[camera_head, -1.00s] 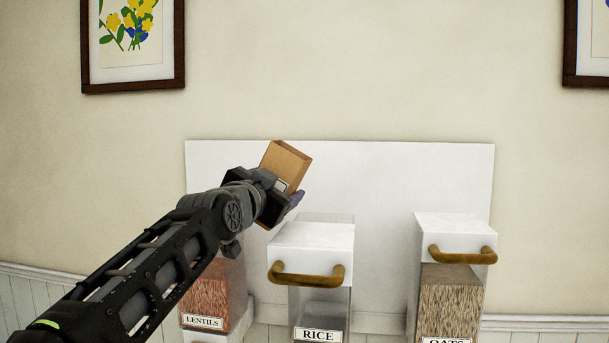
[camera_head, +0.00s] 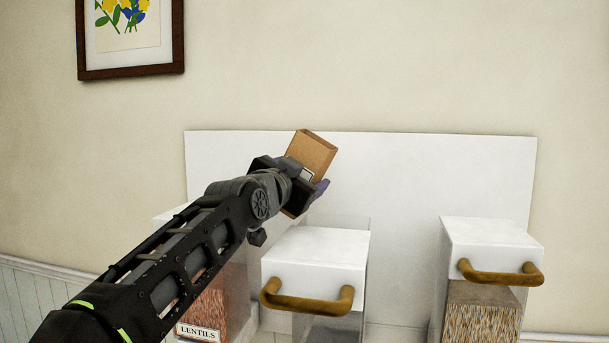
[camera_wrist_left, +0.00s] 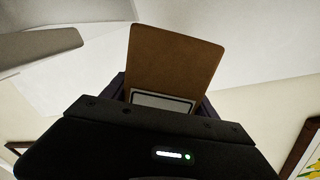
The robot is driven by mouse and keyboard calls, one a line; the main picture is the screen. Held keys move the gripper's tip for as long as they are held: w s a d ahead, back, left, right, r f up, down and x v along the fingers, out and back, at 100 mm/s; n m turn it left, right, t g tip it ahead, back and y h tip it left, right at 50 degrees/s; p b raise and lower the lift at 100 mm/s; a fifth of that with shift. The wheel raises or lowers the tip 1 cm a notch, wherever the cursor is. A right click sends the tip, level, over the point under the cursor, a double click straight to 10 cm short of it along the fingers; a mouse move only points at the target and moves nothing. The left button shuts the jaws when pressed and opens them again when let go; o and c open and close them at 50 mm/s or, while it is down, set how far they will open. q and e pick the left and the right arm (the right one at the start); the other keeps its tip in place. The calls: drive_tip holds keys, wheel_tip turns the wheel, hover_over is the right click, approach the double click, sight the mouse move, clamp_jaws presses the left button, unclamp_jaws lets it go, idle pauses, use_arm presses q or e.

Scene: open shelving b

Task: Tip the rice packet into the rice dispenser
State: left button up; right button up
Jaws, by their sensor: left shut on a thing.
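My left gripper (camera_head: 306,188) is shut on the rice packet (camera_head: 311,152), a brown box held tilted in front of the white back panel. In the left wrist view the packet (camera_wrist_left: 172,62) stands up from between the fingers (camera_wrist_left: 165,92), with part of a white label showing at its base. The rice dispenser (camera_head: 315,248) is the middle one, with a white top and a brass handle; its RICE label is out of the head view now. The packet is above and behind the dispenser's top in the picture, apart from it. My right gripper is not in view.
The lentils dispenser (camera_head: 212,305) stands to the left, partly hidden by my left arm. The oats dispenser (camera_head: 490,245) stands to the right, with a clear gap between. A white panel (camera_head: 420,170) stands behind them. A framed picture (camera_head: 130,73) hangs at upper left.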

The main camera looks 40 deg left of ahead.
use_arm(q)
drive_tip(key=m+b, duration=0.1)
drive_tip(key=m, duration=0.1)
drive_tip(key=a+f+m, duration=0.1)
drive_tip(key=m, duration=0.1)
drive_tip(key=f+m+b, duration=0.1)
drive_tip(key=m, duration=0.1)
drive_tip(key=shift+s+a+m+b, duration=0.3)
drive_tip(key=shift+a+m, duration=0.05)
drive_tip(key=shift+m, duration=0.05)
drive_tip(key=shift+r, duration=0.1)
idle(0.3)
drive_tip(key=shift+s+r+m, duration=0.15)
drive_tip(key=shift+r+m, duration=0.15)
drive_tip(key=shift+m, duration=0.2)
drive_tip(key=shift+d+r, duration=0.1)
idle(0.3)
drive_tip(key=shift+r+m, duration=0.25)
drive_tip(key=shift+m, duration=0.15)
idle(0.5)
